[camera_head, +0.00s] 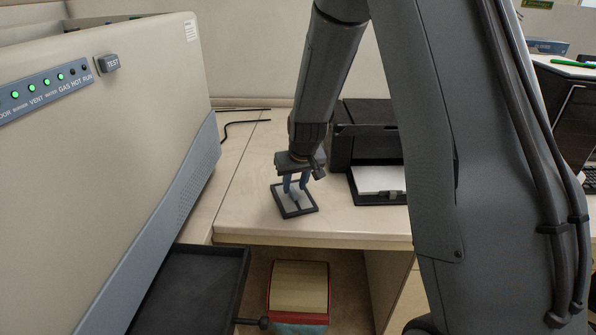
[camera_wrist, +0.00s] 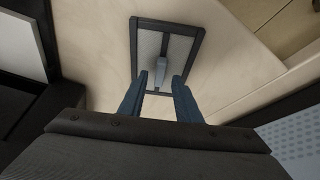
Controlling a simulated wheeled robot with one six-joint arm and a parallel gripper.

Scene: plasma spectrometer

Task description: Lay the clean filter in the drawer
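A filter (camera_head: 298,213) with a dark square frame and pale mesh lies flat on the desk in the head view. In the wrist view the filter (camera_wrist: 149,46) has a grey upright handle (camera_wrist: 162,68) at its middle. My gripper (camera_head: 296,188) points down over the filter. In the wrist view my gripper (camera_wrist: 160,76) is open, its blue-grey fingers on either side of the handle's near end; I cannot tell whether they touch it. A black drawer (camera_head: 190,285), open and empty where visible, sticks out from the spectrometer at the lower left.
The beige spectrometer (camera_head: 120,130) with green lights and a TEST button fills the left. A black printer (camera_head: 365,135) with white paper stands right of the filter. A red bin (camera_head: 298,318) with yellowish contents sits below the desk (camera_head: 300,233). Desk space left of the filter is clear.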

